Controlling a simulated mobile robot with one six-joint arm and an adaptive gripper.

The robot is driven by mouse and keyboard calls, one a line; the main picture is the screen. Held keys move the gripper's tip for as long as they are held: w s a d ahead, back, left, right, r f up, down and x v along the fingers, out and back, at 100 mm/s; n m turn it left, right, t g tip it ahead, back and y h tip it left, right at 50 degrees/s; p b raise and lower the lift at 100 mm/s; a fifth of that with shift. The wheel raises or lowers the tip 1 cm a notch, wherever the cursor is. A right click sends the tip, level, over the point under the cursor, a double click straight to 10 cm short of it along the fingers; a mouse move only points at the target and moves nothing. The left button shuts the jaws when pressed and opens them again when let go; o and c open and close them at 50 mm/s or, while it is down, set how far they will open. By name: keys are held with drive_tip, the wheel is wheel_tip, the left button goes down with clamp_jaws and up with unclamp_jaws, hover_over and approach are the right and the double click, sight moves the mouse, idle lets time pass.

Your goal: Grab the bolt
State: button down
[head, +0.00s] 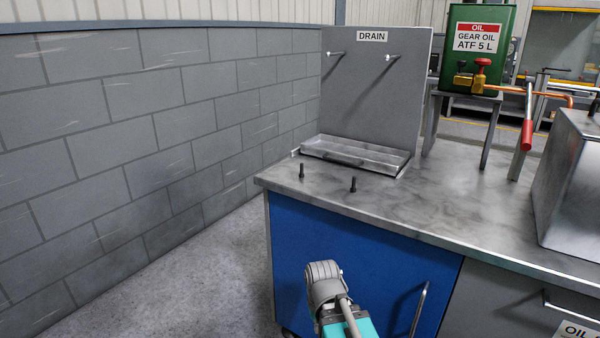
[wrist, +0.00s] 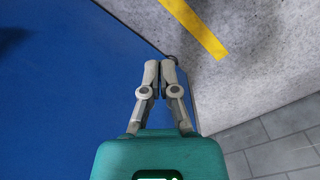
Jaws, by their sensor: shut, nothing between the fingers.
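Two small dark upright bolts stand on the grey bench top near its front left corner. One bolt (head: 301,171) is at the left, and the other bolt (head: 353,184) is a little right of it and nearer the front edge. My gripper (wrist: 161,62) is shut and empty in the wrist view, its fingers together in front of the blue cabinet side. In the head view my arm's end is low in front of the cabinet, below the bench top and apart from both bolts; its fingertips do not show there. The wrist view shows no bolt.
A shallow metal tray (head: 356,153) lies behind the bolts under an upright DRAIN panel (head: 372,90). A green oil can (head: 478,45) stands on a raised stand. A grey metal box (head: 572,185) sits at right. The blue cabinet (head: 350,255) has a protruding handle (head: 418,308). A block wall (head: 150,130) is at left.

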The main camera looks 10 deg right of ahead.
drive_tip(key=c, duration=1.4)
unclamp_jaws()
drive_tip(key=c, duration=1.1)
unclamp_jaws()
drive_tip(key=shift+c, duration=0.2)
drive_tip(key=o, duration=0.4)
drive_tip(key=shift+r+p, duration=0.45)
drive_tip(key=shift+r, duration=0.05)
drive_tip(key=shift+o, duration=0.4)
wheel_tip(320, 180, up, 8)
drive_tip(key=p, duration=0.8)
drive_tip(key=shift+d, duration=0.1)
